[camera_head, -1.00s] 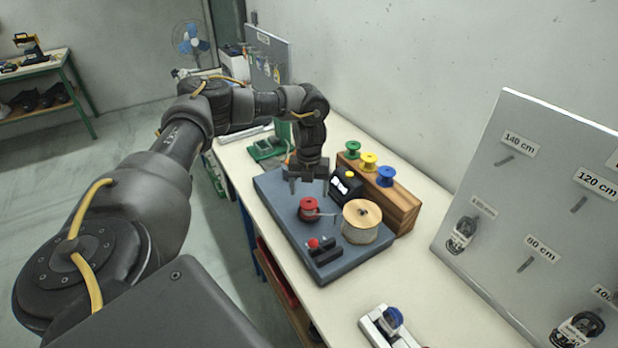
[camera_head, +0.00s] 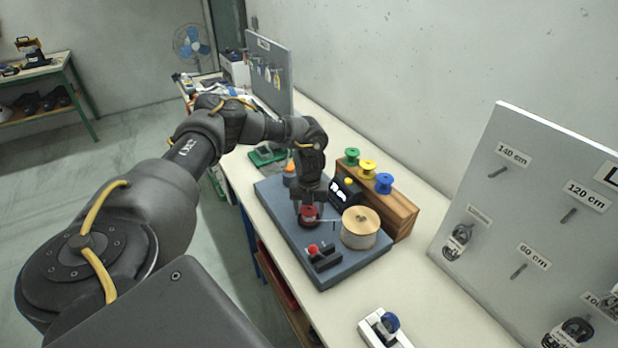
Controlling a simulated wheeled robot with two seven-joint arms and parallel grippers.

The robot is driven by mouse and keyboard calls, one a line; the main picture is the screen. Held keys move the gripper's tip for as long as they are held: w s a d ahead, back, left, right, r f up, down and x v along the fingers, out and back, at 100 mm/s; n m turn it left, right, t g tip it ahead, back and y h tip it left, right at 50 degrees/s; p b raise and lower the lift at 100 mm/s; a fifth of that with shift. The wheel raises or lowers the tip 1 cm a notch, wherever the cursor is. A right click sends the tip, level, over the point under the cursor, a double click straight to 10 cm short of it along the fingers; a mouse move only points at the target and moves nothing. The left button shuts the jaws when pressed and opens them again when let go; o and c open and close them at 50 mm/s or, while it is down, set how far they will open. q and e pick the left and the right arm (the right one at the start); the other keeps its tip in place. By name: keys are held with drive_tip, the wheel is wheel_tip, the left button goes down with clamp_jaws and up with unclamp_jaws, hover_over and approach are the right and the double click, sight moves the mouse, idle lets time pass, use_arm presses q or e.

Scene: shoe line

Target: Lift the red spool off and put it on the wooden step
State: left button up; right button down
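The red spool (camera_head: 309,214) sits on the blue-grey base plate (camera_head: 281,232), left of a large wooden-topped reel (camera_head: 361,221). A thin line or rod runs from the red spool toward the reel. My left gripper (camera_head: 309,207) points down right at the red spool, its fingers around or just above it; I cannot tell whether they touch it. The wooden step (camera_head: 404,218) stands behind the plate on the right and carries a green spool (camera_head: 351,155), a yellow spool (camera_head: 367,168) and a blue spool (camera_head: 383,182). My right gripper is not in view.
A small black display box (camera_head: 345,190) stands near the spool, between plate and step. A black fixture with a red knob (camera_head: 320,254) is at the plate's front. A white device with a blue spool (camera_head: 386,326) and a grey pegboard (camera_head: 530,220) are at the right.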

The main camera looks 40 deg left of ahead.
use_arm(q)
drive_tip(key=c, duration=0.8)
drive_tip(key=shift+o, duration=0.2)
